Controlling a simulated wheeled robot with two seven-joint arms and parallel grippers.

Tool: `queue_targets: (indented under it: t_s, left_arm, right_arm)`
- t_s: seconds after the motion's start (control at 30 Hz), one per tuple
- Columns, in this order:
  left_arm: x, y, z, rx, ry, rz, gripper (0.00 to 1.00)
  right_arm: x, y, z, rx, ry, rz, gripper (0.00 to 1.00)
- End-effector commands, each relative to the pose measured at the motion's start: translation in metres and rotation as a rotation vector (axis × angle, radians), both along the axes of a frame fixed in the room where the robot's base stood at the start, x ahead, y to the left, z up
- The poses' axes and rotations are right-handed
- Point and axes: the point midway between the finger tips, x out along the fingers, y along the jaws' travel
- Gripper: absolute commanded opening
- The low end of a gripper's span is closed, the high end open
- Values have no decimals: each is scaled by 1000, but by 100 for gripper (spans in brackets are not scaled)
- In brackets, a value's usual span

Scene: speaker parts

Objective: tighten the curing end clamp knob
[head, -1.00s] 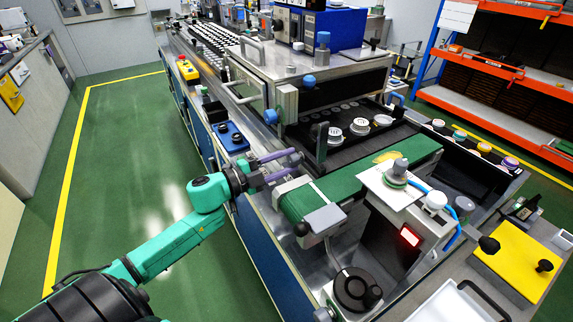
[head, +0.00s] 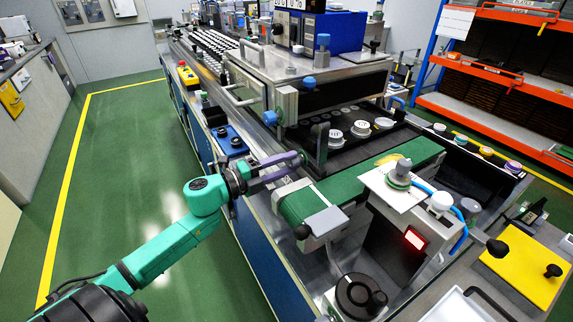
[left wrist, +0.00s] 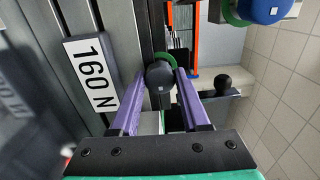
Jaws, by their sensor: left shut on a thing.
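My left gripper (head: 299,162) is at the near side of the long machine, with its purple fingers reaching right. The left wrist view shows the fingers on either side of a round black knob (left wrist: 159,78) with a small pale mark on its face. The gripper (left wrist: 160,100) is shut on this knob. A green ring shows behind the knob. In the head view the fingers largely hide the knob. My right gripper is not in view.
A blue knob (head: 270,117) is on the machine above my gripper; a blue knob (left wrist: 266,9) also shows in the wrist view. A green belt (head: 330,190) lies just right of the fingers. A blue box with black buttons (head: 231,139) is close behind. The green floor at left is clear.

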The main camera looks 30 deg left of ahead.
Motion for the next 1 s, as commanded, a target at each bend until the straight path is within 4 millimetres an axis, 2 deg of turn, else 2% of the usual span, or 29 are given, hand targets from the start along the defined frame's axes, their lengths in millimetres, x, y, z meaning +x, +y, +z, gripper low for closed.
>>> queue_targets:
  t_s: [0.13, 0.17, 0.23, 0.53, 0.67, 0.87, 1.0]
  left_arm:
    - [-1, -1, -3, 1, 6, -2, 0]
    - [-1, -1, -3, 0, 7, -2, 50]
    - [-1, -1, -3, 0, 6, -2, 76]
    - [-1, 0, -1, -1, 3, -1, 76]
    - [-7, 3, -3, -3, 5, 0, 76]
    - [-37, 22, -5, -4, 8, 1, 76]
    - [-72, 42, -5, -3, 9, 3, 76]
  right_arm:
    - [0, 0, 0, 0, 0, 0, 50]
    - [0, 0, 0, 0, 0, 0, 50]
    - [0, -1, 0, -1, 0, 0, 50]
    - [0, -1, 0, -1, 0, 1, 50]
    - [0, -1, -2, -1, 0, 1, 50]
    - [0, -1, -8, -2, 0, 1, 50]
    - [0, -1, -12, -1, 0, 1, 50]
